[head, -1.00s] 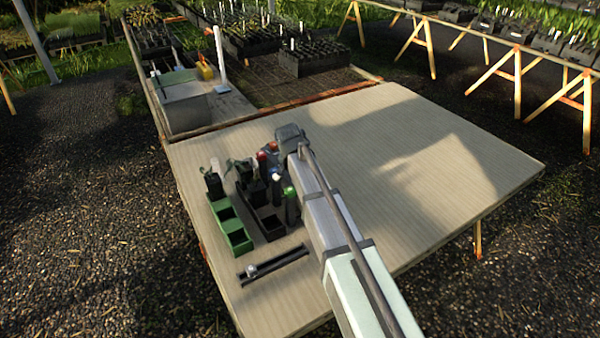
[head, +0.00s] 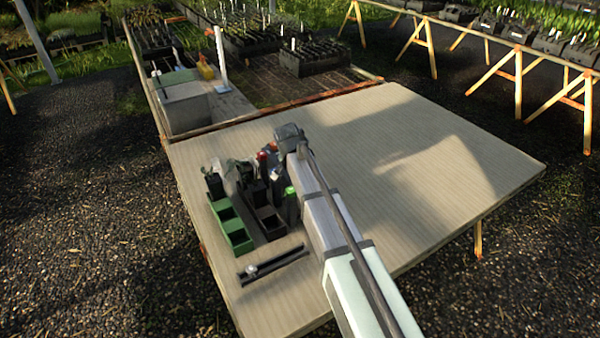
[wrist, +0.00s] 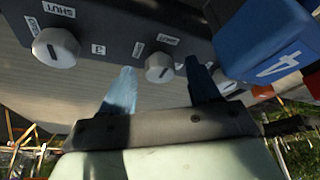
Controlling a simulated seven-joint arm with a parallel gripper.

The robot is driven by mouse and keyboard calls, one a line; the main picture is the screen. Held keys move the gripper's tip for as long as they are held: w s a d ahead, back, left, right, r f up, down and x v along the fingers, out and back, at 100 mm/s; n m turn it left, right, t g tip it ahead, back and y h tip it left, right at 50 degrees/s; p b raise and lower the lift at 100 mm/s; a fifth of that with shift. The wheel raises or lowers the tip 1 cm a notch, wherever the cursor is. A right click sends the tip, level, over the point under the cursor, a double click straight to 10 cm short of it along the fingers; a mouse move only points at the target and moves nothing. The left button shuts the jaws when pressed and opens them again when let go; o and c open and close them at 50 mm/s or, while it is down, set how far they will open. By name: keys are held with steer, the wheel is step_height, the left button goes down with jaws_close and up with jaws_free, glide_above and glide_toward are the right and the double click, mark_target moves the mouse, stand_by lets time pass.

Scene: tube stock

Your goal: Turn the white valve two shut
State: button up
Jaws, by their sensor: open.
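In the wrist view a dark valve panel (wrist: 120,25) carries a row of round white knobs. The left knob (wrist: 55,46) has a SHUT label and a number 3 beside it. The middle white knob (wrist: 160,67), likely valve two, has small labels I cannot read clearly. A right knob (wrist: 225,82) is partly hidden behind a finger and the blue block. My gripper (wrist: 162,82) is open, its two fingers on either side of the middle knob in the picture; I see no clear contact.
A blue block marked 4 (wrist: 265,45) is close on the right in the wrist view. In the head view, a green two-cell tray (head: 237,237), black pots and a dark rail (head: 272,264) crowd the table's left. The table's right side (head: 420,170) is clear.

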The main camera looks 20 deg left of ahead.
steer(key=shift+r, duration=0.1)
steer(key=v, duration=1.3)
steer(key=shift+s+r, duration=0.15)
steer(key=shift+r, duration=0.1)
